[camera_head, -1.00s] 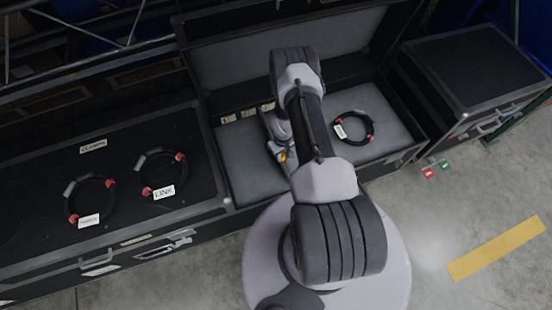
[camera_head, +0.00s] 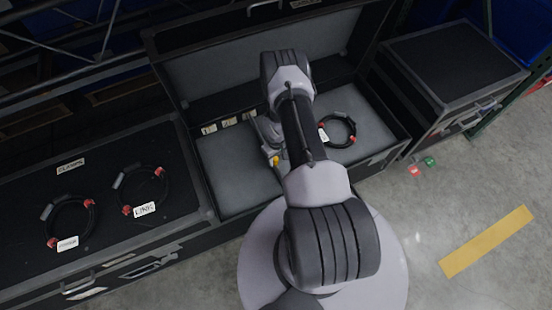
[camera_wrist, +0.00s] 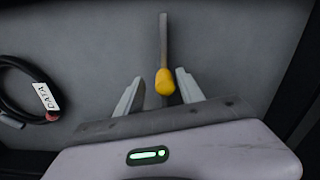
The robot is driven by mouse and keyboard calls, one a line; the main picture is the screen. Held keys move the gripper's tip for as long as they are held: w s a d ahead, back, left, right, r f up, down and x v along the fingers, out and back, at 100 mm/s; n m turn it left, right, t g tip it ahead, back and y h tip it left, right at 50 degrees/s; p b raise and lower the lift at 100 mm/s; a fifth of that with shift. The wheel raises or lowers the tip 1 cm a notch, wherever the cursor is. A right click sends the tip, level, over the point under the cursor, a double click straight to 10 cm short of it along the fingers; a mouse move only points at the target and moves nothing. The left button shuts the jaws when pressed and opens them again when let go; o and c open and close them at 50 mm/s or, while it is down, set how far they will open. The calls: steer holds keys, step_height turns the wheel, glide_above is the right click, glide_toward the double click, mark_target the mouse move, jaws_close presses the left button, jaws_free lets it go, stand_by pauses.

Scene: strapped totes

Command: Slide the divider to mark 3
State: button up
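The divider (camera_wrist: 163,40) is a thin grey upright plate with a yellow knob (camera_wrist: 165,82) at its near end. My gripper (camera_wrist: 156,80) is open, with one finger on each side of the knob. In the wrist view a gap shows at the left finger; the right finger is close to the knob, and I cannot tell if they touch. In the head view my gripper (camera_head: 270,148) is over the open case (camera_head: 225,170), and my arm hides most of the divider. Three small pale mark labels (camera_head: 229,122) line the case's back; their writing is unreadable.
A black cable coil (camera_head: 353,131), tagged DATA in the wrist view (camera_wrist: 48,97), lies right of the divider. Two more coils (camera_head: 70,221) (camera_head: 144,190) lie on the closed case (camera_head: 110,250) at left. Another closed case (camera_head: 450,65) stands at right.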

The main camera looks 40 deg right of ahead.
step_height(320, 180, up, 17)
steer(key=p, duration=0.6)
steer(key=shift+r, duration=0.2)
